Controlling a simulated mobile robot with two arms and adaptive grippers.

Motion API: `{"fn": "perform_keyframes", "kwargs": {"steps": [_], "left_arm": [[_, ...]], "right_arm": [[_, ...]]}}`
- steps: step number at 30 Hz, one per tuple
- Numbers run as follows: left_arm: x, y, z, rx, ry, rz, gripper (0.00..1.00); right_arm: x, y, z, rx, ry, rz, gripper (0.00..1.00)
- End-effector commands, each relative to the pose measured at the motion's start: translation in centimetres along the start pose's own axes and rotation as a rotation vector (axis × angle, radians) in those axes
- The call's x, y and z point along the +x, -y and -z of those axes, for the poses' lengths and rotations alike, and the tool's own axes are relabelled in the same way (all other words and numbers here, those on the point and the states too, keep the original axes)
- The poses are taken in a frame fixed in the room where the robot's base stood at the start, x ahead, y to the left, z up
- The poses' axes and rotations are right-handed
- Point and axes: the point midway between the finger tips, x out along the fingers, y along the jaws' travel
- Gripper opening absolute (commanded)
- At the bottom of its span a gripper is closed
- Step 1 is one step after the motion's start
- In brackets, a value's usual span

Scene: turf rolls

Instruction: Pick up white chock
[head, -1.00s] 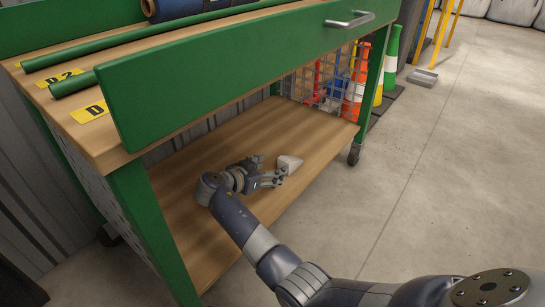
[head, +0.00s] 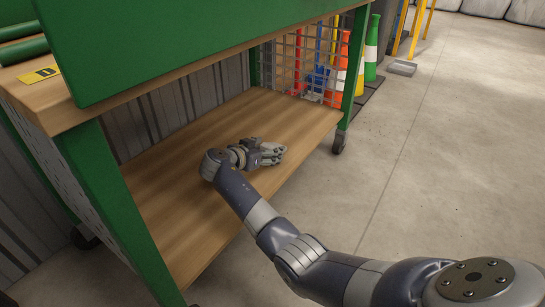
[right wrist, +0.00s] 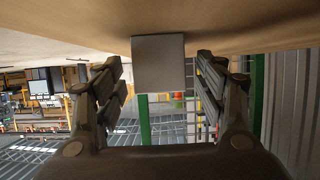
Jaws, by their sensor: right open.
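The white chock (right wrist: 158,62) shows in the right wrist view as a pale grey block between the two fingers, close against the wooden surface. In the head view I cannot clearly make it out behind the fingers. My right gripper (head: 272,153) is open, low over the wooden lower shelf (head: 190,225) of the green workbench. Its fingers stand to either side of the chock, with gaps visible on both sides in the right wrist view. My left gripper is not in view.
The green bench top (head: 190,45) overhangs the lower shelf. A green leg (head: 115,215) stands at the near left. A wire mesh panel (head: 300,65) closes the far end, with cones (head: 372,50) beyond. Concrete floor (head: 440,160) is open at right.

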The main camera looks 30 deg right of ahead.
Motion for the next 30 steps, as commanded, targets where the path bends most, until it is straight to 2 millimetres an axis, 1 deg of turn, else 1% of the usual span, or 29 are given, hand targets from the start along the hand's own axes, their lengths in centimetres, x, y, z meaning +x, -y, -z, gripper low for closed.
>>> {"fn": "perform_keyframes", "kwargs": {"steps": [1, 4, 12, 13, 14, 15, 20, 30], "left_arm": [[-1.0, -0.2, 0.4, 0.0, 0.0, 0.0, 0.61], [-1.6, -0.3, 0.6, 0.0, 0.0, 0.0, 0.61], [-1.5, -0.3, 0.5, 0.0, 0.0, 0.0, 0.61], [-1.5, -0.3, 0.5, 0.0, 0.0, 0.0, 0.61], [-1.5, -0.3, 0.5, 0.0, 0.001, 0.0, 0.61], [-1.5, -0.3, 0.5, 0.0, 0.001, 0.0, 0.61], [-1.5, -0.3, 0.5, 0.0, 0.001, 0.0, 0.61], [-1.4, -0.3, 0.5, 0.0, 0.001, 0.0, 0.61]], "right_arm": [[1.0, -0.1, -0.4, 0.0, -0.002, -0.002, 0.65], [1.8, 0.0, -0.3, -0.001, -0.002, -0.001, 0.65], [2.1, 0.0, 0.0, -0.001, 0.0, 0.0, 0.65], [2.1, 0.0, 0.0, -0.001, 0.0, 0.0, 0.63], [2.1, 0.0, 0.0, -0.001, 0.0, 0.0, 0.56], [2.1, 0.0, 0.0, -0.001, 0.0, 0.0, 0.47], [2.1, 0.0, 0.0, -0.001, 0.0, 0.0, 0.11], [2.0, 0.0, 0.1, -0.001, -0.001, 0.001, 0.1]]}}
